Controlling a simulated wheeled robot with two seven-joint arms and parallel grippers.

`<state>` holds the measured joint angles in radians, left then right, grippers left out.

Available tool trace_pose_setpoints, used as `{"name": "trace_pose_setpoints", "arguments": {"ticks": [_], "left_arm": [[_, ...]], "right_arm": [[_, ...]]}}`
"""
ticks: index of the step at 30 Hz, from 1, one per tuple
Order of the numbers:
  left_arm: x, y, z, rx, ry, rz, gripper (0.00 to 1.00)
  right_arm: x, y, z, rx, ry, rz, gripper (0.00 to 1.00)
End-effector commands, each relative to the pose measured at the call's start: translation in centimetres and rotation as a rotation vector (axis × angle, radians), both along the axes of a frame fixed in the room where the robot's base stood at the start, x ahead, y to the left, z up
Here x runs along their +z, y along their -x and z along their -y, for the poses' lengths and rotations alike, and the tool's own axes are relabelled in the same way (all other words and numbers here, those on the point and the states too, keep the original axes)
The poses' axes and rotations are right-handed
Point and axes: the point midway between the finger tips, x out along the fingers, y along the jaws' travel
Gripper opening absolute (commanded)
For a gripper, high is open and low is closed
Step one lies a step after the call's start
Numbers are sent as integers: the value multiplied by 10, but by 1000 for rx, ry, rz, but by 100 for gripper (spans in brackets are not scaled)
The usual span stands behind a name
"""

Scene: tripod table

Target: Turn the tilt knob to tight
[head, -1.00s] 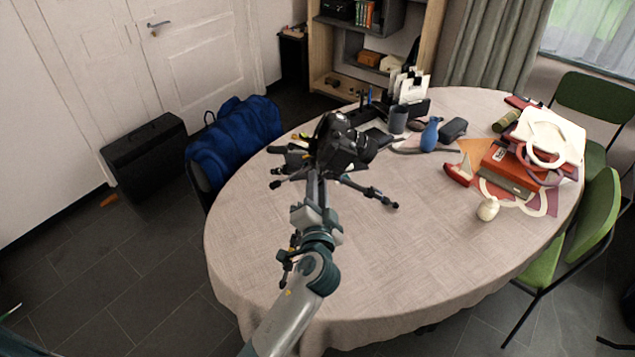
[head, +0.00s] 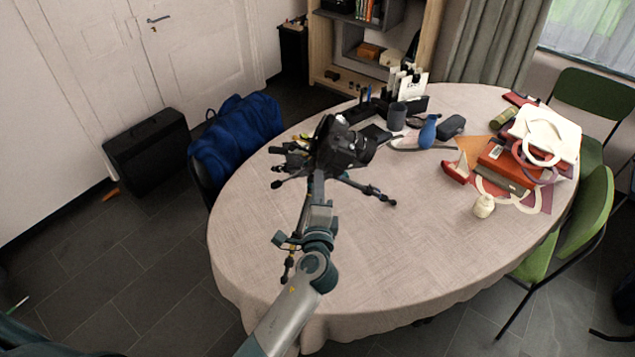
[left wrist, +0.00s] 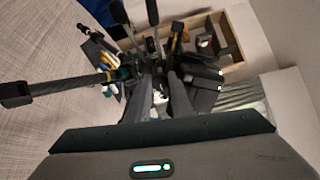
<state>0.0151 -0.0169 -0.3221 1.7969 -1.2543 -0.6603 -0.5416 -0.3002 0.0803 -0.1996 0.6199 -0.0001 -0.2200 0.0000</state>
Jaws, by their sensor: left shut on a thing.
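A black camera (head: 345,146) sits on a small dark tripod (head: 372,190) on the table, its lens pointing right. My left gripper (head: 318,176) reaches in from the front, just under the camera at the tripod's head. In the left wrist view its two grey fingers (left wrist: 163,92) close in at the tripod's centre, among its dark arms and legs. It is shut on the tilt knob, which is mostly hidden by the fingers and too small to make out. The knob's turn position cannot be read. My right gripper is in no view.
The table (head: 400,250) is bare in front and right of the tripod. Books and a white bag (head: 545,135) fill the right side.

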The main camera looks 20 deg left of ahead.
Motion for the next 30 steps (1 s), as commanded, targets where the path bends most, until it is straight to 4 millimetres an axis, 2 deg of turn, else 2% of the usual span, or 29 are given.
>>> {"name": "trace_pose_setpoints", "arguments": {"ticks": [16, 17, 19, 30], "left_arm": [[-1, 0, 1, -2, -38, -12, 0], [-1, 0, 1, -2, -38, -12, 22], [-1, 0, 1, -2, -38, -12, 39], [1, -1, 0, -1, -38, -10, 39]], "right_arm": [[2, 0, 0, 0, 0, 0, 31], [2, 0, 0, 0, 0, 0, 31], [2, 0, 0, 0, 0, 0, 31], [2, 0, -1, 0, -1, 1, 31]]}}
